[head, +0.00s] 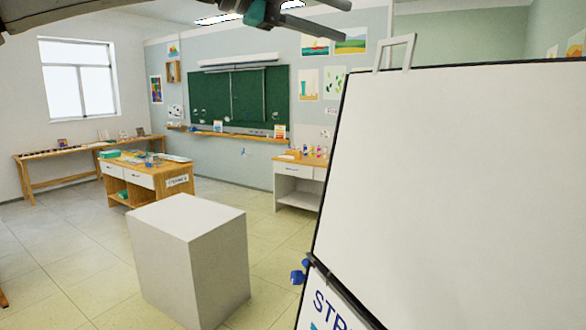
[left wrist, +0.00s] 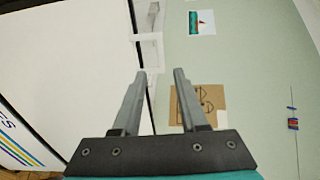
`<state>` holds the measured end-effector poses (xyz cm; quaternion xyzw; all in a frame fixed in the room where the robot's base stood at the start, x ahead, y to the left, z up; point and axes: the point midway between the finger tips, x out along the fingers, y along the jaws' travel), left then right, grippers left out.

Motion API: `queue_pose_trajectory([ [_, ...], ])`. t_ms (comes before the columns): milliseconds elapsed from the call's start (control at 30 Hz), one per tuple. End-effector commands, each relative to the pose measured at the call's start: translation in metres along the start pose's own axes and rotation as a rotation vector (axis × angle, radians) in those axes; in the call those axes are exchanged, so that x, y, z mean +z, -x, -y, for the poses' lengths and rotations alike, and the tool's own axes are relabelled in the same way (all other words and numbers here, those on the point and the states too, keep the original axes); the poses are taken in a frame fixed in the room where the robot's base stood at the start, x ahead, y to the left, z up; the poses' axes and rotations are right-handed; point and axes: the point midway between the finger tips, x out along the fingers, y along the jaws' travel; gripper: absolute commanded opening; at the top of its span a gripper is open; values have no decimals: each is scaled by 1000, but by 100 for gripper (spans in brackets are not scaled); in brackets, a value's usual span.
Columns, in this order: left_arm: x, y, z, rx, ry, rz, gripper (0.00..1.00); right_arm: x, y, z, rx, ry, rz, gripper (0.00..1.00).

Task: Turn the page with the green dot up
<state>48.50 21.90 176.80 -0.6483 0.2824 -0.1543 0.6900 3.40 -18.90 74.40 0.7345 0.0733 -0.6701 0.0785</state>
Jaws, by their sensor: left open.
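A flip-chart easel fills the right side of the head view, with a large blank white page (head: 460,190) on its dark-edged board. Below it, part of a printed sheet (head: 325,305) with blue lettering shows. No green dot is visible on either. In the left wrist view the white page (left wrist: 85,65) is on the left, and the printed sheet (left wrist: 25,142) shows lettering and coloured stripes. My left gripper (head: 346,20) is high, at the top edge of the head view, above the easel's top left corner. Its jaws (left wrist: 160,74) are open and empty. My right gripper is not in view.
A white frame-like handle (head: 397,50) rises above the easel's top edge. Blue knobs (head: 298,272) stick out at its left side. A white block (head: 190,255) stands on the floor to the left. A wooden desk (head: 150,180) and a green chalkboard (head: 238,97) are farther back.

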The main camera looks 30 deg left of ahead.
Motion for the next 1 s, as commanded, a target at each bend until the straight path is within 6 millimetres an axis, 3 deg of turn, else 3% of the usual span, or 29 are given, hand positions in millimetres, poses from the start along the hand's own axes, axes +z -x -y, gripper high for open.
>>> queue_pose_trajectory([
  [500,0,25,0,1,1,0,42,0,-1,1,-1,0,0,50],
  [1000,0,27,0,1,1,0,42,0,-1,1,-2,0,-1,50],
])
